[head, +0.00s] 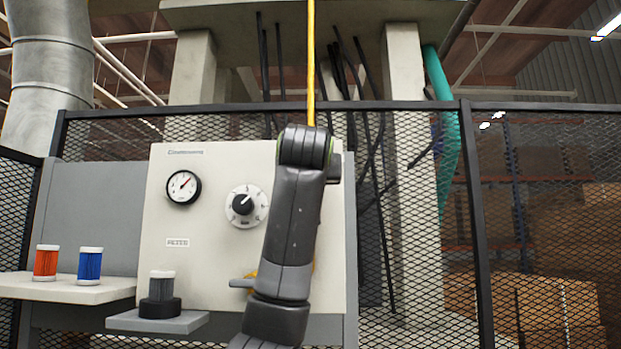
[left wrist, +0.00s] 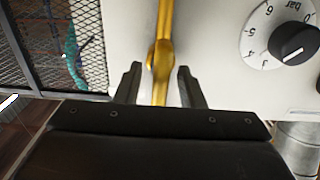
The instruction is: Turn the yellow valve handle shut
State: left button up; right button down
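Yellow valve parts (head: 251,275) show low on the pale panel in the head view, mostly hidden behind my arm. In the left wrist view a yellow bar (left wrist: 163,30) with a thicker part runs down between the fingers of my left gripper (left wrist: 160,85). I cannot tell how much of this bar is handle and how much is pipe. The left gripper is open, with a finger on each side of the bar and a visible gap at both. My right gripper is not in view.
The panel (head: 215,270) carries a gauge (head: 183,187) and a dial knob (head: 243,204); the knob also shows in the left wrist view (left wrist: 295,42). Red (head: 46,263) and blue (head: 90,264) cartridges stand on a left shelf. A grey cartridge (head: 161,285) stands on a lower ledge. Mesh fence (head: 415,250) is behind.

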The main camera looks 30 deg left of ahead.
pick_arm(q)
grip_shut()
jog(key=shift+n, duration=0.3)
jog(key=n+b, duration=0.1)
jog(key=n, duration=0.1)
jog(key=shift+a+f+n+b, duration=0.1)
jog(key=shift+f+n+b, duration=0.05)
jog(key=shift+n+b, duration=0.15)
jog(key=n+b, duration=0.1)
jog(key=n, duration=0.2)
jog(key=shift+s+a+n, duration=0.1)
jog(key=shift+n, duration=0.2)
jog(key=n+b, duration=0.2)
jog(key=n, duration=0.3)
jog(key=shift+a+f, duration=0.1)
jog(key=n+b, duration=0.1)
jog(key=n, duration=0.5)
jog(key=shift+f, duration=0.15)
grip_release()
jog(key=shift+s, duration=0.1)
